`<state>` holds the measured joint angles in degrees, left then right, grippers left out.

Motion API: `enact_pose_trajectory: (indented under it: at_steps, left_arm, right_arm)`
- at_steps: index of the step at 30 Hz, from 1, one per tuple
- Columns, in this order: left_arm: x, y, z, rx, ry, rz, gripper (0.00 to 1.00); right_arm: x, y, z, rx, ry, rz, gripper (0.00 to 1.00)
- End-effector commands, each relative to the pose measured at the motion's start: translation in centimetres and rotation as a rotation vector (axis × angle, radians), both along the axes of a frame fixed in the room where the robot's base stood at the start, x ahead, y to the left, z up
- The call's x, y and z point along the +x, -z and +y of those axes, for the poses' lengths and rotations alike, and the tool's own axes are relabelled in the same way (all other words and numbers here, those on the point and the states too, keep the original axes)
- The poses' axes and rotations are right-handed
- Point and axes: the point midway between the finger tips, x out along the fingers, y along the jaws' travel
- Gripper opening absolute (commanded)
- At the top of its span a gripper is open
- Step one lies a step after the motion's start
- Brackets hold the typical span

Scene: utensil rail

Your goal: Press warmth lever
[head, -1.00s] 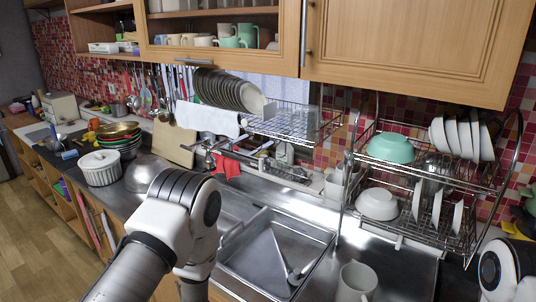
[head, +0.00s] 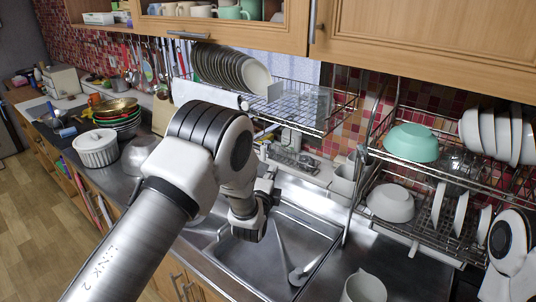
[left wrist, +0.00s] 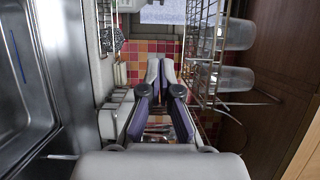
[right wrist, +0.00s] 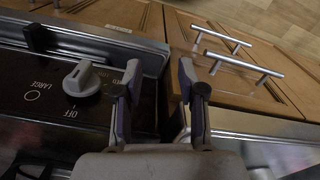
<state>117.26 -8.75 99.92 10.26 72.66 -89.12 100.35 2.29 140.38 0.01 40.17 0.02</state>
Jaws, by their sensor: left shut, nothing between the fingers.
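I cannot make out a warmth lever in any view now. The tap area behind the sink (head: 318,232) is mostly hidden by my left arm in the head view. My left gripper (head: 272,178) is over the back of the sink, close to the wall side. In the left wrist view the left gripper (left wrist: 165,68) has its fingertips together, empty, pointing toward the tiled wall. Whether it touches anything I cannot tell. My right gripper (right wrist: 158,78) is open and empty in the right wrist view, over the edge of a stove front with a knob (right wrist: 84,80).
A wire plate rack (head: 310,104) hangs above the sink. A dish rack (head: 425,232) with bowls and plates stands to its right. Clear cups (left wrist: 236,80) hang close right of the left gripper. A white pitcher (head: 364,288) stands at the front right. Cabinet handles (right wrist: 240,66) lie near the right gripper.

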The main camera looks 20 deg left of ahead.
Motion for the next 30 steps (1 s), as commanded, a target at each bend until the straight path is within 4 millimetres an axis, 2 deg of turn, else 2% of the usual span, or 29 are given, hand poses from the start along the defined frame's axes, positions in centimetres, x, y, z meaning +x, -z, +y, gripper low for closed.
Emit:
enact_pose_trajectory:
  at_steps: [5,17,18,21,25,30]
  left_arm:
    - [1.7,0.3,0.1,-0.002,0.0,0.001,0.0]
    - [10.3,0.3,0.4,-0.002,0.0,-0.002,0.0]
    - [9.6,-0.5,1.6,-0.002,-0.005,0.004,0.0]
    - [8.9,-0.4,3.0,-0.001,-0.003,0.004,0.0]
    - [8.5,-0.1,4.0,-0.001,-0.002,0.004,0.0]
    - [8.4,0.0,4.1,-0.001,0.0,0.002,0.0]
  right_arm:
    - [0.0,0.4,0.0,0.0,0.0,0.0,0.4]
    - [0.0,2.9,0.0,0.0,0.0,0.003,0.4]
    - [-0.1,1.3,0.0,0.0,-0.001,0.004,0.4]
    - [0.0,0.4,0.0,0.0,0.0,0.001,0.4]
    - [0.0,0.1,0.0,0.0,0.0,0.002,0.4]
    - [-0.1,0.2,0.0,0.0,0.0,0.002,0.4]
